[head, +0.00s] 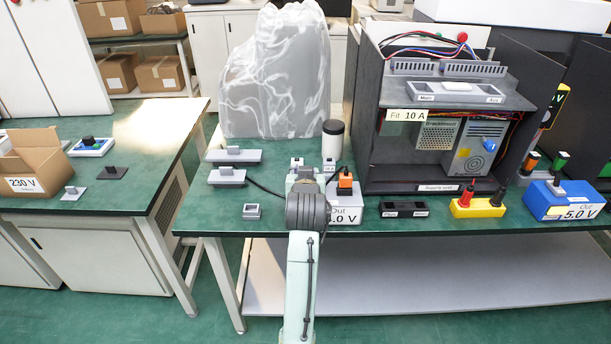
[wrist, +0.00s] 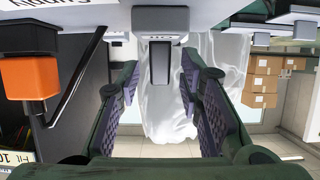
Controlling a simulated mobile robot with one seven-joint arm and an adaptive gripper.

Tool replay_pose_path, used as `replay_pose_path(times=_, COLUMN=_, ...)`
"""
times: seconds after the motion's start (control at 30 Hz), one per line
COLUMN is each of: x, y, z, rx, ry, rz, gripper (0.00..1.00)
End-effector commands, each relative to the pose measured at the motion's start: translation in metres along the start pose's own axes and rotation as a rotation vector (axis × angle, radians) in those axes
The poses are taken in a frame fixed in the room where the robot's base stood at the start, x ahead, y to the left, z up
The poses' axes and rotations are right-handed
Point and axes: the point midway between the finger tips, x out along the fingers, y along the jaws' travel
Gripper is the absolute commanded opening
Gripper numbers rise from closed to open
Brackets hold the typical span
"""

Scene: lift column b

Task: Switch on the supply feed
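In the wrist view my gripper (wrist: 159,82) is open, with dark green fingers and purplish pads spread apart. A grey upright piece with a dark face (wrist: 160,62), possibly a switch lever, stands between the fingers. Gaps show on both sides; I cannot tell its exact depth. It joins a pale block at the top of this upside-down view. In the head view my arm hides the gripper and much of the white supply box (head: 345,216), whose label reads "Out" and partly "…0 V". An orange plug (head: 345,183) stands on that box; it also shows in the wrist view (wrist: 30,78).
Right of the white box are a black socket block (head: 404,210), a yellow block with plugs (head: 478,208) and a blue supply box (head: 565,203). An open rack (head: 385,135) stands behind. Grey switch-like pieces (head: 227,176) lie left of my arm.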

Motion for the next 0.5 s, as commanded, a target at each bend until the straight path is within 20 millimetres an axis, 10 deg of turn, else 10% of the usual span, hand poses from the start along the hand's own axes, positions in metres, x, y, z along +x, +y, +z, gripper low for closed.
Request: replay_pose_path(times=0.5, x=-0.088, y=0.0, z=-0.001, rx=0.0, ry=0.003, rz=0.0, gripper=0.33)
